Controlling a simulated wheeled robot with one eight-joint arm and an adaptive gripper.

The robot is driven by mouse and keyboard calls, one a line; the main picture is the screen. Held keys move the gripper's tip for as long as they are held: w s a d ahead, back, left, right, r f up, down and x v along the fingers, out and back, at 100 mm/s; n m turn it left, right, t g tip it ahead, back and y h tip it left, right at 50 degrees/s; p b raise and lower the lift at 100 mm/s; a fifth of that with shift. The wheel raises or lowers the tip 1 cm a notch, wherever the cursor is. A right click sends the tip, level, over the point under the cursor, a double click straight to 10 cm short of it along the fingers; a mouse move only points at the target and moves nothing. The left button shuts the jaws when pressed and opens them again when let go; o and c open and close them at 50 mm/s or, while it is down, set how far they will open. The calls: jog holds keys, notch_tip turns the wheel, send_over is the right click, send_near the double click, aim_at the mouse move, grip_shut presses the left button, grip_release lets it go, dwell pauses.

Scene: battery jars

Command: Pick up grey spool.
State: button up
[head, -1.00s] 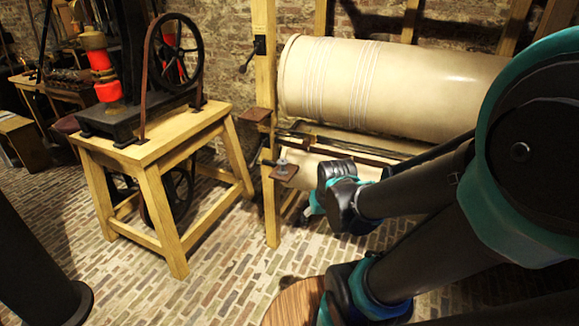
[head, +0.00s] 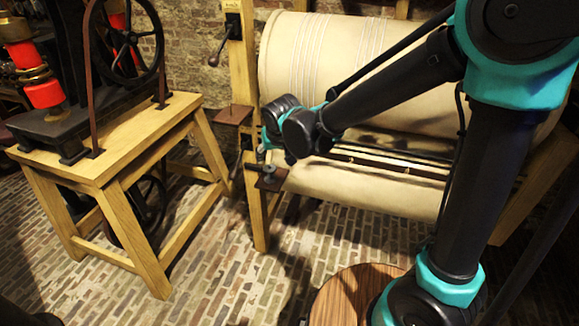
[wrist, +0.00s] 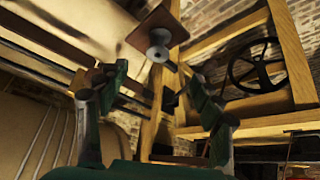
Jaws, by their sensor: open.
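The grey spool (wrist: 159,46) shows in the wrist view with its round flanges, set on a small square brown plate (wrist: 140,27). It lies beyond and above the gap between the fingertips in that picture. In the head view the spool (head: 269,170) is small, on the same brown shelf, just below the end of my arm. My gripper (wrist: 150,88) is open, with a dark-and-green finger on each side and nothing between them. The gripper's fingers are hard to make out in the head view.
A large cream roller (head: 335,70) and a lower one (head: 350,185) are beside and behind the shelf. A wooden post (head: 243,60) with a crank handle stands close by. A wooden table (head: 130,140) with a wheeled machine is at left. Brick floor lies between.

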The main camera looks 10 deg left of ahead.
aim_at(271, 170)
jog(key=x, duration=1.7)
jog(key=shift+w+f, duration=0.15)
jog(key=shift+w, duration=0.2)
jog(key=c, duration=1.1)
